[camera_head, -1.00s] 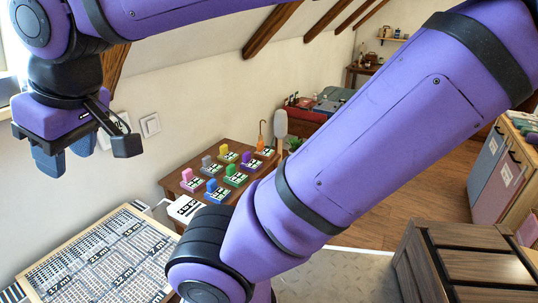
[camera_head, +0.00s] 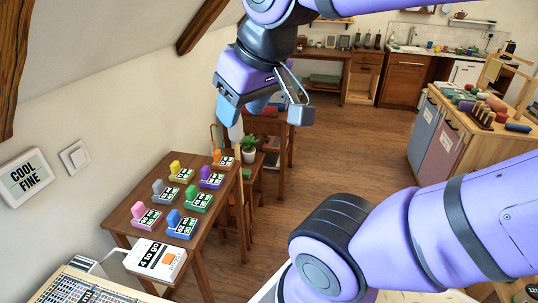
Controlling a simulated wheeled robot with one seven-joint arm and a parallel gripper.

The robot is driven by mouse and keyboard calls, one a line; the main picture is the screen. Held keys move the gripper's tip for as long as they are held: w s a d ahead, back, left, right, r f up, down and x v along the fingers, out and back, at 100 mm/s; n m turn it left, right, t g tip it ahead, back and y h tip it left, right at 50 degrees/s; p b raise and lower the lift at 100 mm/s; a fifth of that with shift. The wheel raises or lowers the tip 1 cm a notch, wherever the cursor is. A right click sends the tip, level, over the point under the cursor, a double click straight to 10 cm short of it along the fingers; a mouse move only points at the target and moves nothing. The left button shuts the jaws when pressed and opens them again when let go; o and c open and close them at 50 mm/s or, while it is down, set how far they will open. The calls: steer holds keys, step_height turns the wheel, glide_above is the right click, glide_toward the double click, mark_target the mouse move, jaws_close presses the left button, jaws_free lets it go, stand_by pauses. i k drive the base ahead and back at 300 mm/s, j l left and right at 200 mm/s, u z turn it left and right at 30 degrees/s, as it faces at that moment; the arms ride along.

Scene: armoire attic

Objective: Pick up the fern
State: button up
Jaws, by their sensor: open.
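A small green potted plant, likely the fern (camera_head: 249,143), stands in a pale pot on a low wooden piece of furniture just beyond the right end of the small table. My gripper (camera_head: 243,108) hangs in the upper middle of the picture with its blue fingers pointing down. It is open, with nothing seen between the fingers. In the picture it is just above the plant, but apart from it; the distance in depth is hard to tell.
The wooden table (camera_head: 126,205) holds several coloured blocks on labelled stands. A white box (camera_head: 155,260) reads "4 to go". A cabinet with grey and pink doors (camera_head: 437,140) stands right. The wooden floor (camera_head: 345,150) between is clear.

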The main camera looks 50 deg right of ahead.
mark_target(249, 151)
steer(key=z, duration=1.1)
steer(key=i+l+u, duration=0.15)
steer(key=i+l, duration=0.2)
steer(key=i+l+u, duration=0.2)
steer(key=i+l, duration=0.25)
steer(key=i+l+u, duration=0.15)
steer(key=i+l, duration=0.35)
steer(key=i+l+u, duration=0.2)
steer(key=i+l, duration=0.2)
steer(key=i+l+u, duration=0.15)
steer(key=i+l, duration=0.2)
steer(key=l, duration=0.35)
